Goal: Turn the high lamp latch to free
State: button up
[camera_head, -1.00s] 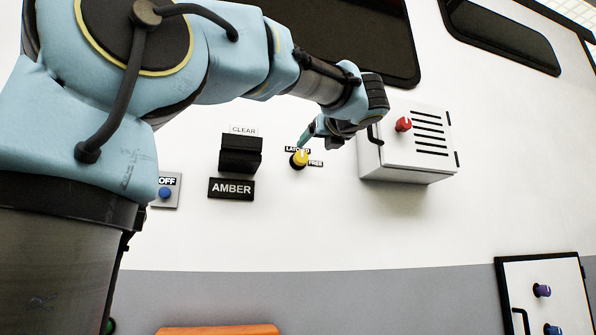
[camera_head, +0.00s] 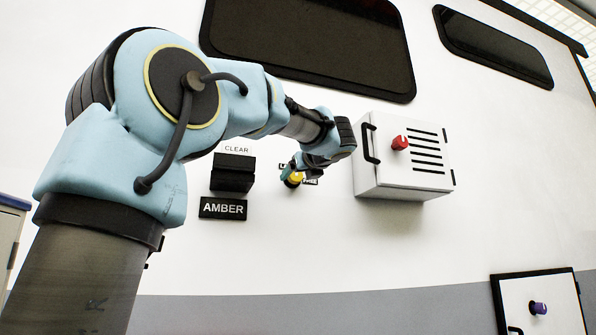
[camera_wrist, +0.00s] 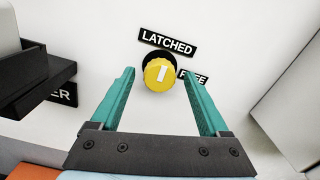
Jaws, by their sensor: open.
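The lamp latch is a yellow round knob (camera_wrist: 158,74) with a white pointer mark, set on a black base on the white wall. In the wrist view its mark points up towards the LATCHED label (camera_wrist: 167,43). The FREE label (camera_wrist: 193,78) is to the right, partly hidden by a finger. My gripper (camera_wrist: 160,78) is open, its two teal fingers on either side of the knob in the picture. In the head view the knob (camera_head: 294,179) is partly covered by my gripper (camera_head: 291,170).
A white vented box (camera_head: 405,160) with a red knob (camera_head: 400,143) and a black handle juts from the wall to the right. A black rocker block (camera_head: 232,172) with CLEAR and AMBER (camera_head: 223,208) labels is to the left.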

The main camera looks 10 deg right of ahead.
jog(key=shift+c, duration=0.2)
grip_shut()
dwell(0.5)
